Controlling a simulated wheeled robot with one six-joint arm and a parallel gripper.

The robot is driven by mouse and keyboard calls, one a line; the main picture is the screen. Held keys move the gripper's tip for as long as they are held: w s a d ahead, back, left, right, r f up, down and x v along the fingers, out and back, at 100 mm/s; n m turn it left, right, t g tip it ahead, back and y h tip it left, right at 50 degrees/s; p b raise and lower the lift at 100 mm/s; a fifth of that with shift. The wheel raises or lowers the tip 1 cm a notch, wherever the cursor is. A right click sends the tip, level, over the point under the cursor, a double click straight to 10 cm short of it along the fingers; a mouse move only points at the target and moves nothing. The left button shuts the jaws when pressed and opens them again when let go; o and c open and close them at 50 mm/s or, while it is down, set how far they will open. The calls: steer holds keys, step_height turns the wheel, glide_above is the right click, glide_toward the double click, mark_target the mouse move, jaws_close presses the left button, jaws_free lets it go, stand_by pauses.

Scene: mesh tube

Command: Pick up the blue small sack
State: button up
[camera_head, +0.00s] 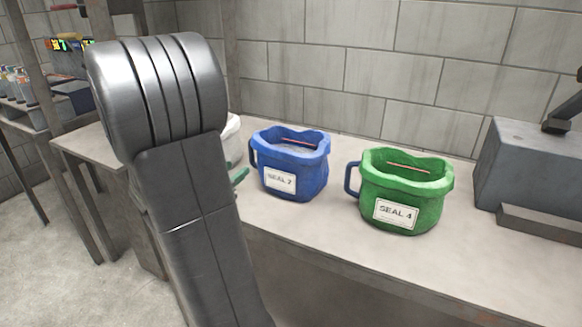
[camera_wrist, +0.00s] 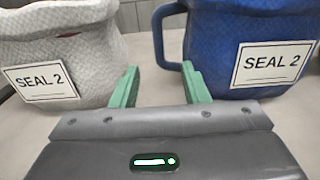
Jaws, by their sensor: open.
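The blue small sack (camera_head: 293,160) stands upright on the table, with a white label reading SEAL 2 and a handle on its left side. In the wrist view the blue sack (camera_wrist: 232,38) fills the upper right, its handle (camera_wrist: 163,40) pointing left. My gripper (camera_wrist: 160,84) is open, its two green fingers pointing toward the handle, with nothing held between them. The right finger lies in front of the sack's lower left side; I cannot tell whether it touches. In the head view my arm hides most of the gripper; a bit of green finger (camera_head: 239,176) shows left of the blue sack.
A white sack (camera_wrist: 60,55), also labelled SEAL 2, stands close left of my gripper; my arm mostly hides it in the head view. A green sack (camera_head: 405,195) stands right of the blue one. A grey metal block (camera_head: 530,165) is farther right. A block wall (camera_head: 390,60) stands behind.

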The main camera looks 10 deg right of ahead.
mark_target(250, 158)
steer(key=shift+x, duration=3.25)
steer(key=shift+a, duration=0.1)
jaws_close()
